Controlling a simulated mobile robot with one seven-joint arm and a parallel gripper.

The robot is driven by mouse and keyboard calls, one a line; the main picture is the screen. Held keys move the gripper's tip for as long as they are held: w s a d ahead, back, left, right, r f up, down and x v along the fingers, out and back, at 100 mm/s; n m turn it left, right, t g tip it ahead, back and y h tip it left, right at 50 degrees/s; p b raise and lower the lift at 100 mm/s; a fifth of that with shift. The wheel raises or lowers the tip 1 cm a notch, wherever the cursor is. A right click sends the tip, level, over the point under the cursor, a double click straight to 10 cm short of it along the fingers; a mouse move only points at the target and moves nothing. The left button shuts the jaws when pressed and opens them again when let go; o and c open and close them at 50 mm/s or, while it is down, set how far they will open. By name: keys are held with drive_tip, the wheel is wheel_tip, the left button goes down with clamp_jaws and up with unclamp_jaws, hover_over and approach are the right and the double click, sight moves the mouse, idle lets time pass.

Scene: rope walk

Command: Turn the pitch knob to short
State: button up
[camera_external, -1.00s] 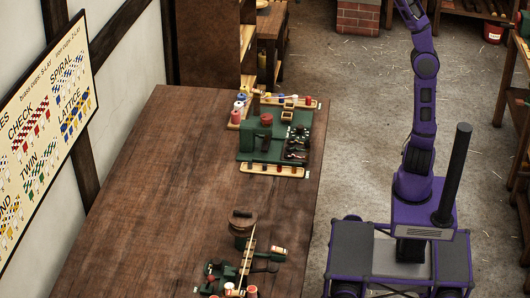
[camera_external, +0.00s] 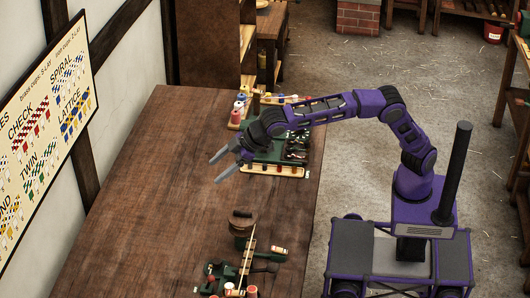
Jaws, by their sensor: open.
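My gripper (camera_external: 221,167) is open and empty, held above the wooden table just left of the green machine at the back. That green machine (camera_external: 262,157) is mostly hidden behind my arm; a strip with several small coloured parts (camera_external: 272,170) shows along its front edge. A second green machine (camera_external: 222,272) with a long pale bar and red parts stands at the front of the table. I cannot make out the pitch knob or its setting on either machine.
The wooden table (camera_external: 150,190) has wide free room on its left and middle. A round brown piece (camera_external: 242,219) stands behind the front machine. Coloured spools (camera_external: 240,103) stand at the back. A pattern board (camera_external: 40,135) hangs on the left wall.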

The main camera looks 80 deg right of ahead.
sight(215, 266)
drive_tip(key=s+a+f+m+g, duration=0.1)
drive_tip(key=s+f+g, duration=0.1)
drive_tip(key=f, duration=0.7)
drive_tip(key=s+a+f+m+g, duration=0.1)
drive_tip(key=s+a+f+g, duration=0.15)
drive_tip(key=f, duration=0.75)
drive_tip(key=x, duration=1.6)
drive_tip(key=shift+b, duration=0.3)
clamp_jaws()
